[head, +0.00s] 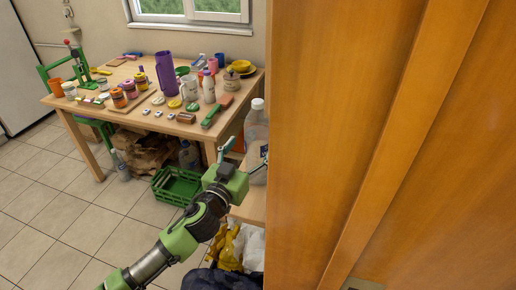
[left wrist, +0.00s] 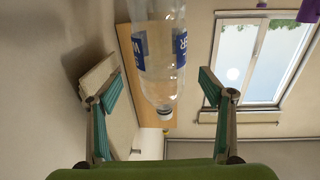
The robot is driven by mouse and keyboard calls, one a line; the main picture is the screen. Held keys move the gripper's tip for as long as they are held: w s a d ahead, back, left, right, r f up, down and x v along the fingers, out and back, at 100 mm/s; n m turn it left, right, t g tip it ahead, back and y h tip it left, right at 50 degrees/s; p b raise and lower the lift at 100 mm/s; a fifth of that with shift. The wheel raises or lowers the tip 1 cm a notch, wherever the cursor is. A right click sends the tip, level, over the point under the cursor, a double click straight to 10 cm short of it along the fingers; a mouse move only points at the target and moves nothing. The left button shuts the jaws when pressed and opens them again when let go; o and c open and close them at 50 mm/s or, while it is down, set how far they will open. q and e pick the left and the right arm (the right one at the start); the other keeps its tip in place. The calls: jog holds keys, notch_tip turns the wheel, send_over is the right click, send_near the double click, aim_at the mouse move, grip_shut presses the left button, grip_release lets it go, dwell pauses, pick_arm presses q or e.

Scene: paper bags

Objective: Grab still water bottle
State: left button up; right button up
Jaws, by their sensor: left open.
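A clear plastic bottle (head: 257,128) with a white cap stands on a wooden surface beside the tall orange wood panel. The panel's edge hides its right side in the head view. In the left wrist view the bottle (left wrist: 160,45) appears upside down, with a blue and white label and its cap toward the gripper's palm. My left gripper (head: 245,160) is open and in front of the bottle. In the left wrist view the bottle shows between the two spread fingers, with visible space on both sides. I cannot tell whether a finger touches it. My right gripper is not in view.
The tall wood panel (head: 390,140) fills the right of the head view, close to the bottle. A table (head: 135,120) crowded with jars, a purple jug (head: 166,73) and other items stands at left. A green crate (head: 176,186) and bags (head: 240,245) are on the floor.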

pick_arm(q)
jog(key=shift+f+p+x, duration=0.2)
jog(key=shift+p+x, duration=0.2)
jog(key=shift+x, duration=2.85)
jog(key=shift+a, duration=0.1)
jog(key=c, duration=2.1)
jog(key=shift+w+r, duration=0.1)
jog(key=shift+r, duration=0.2)
grip_shut()
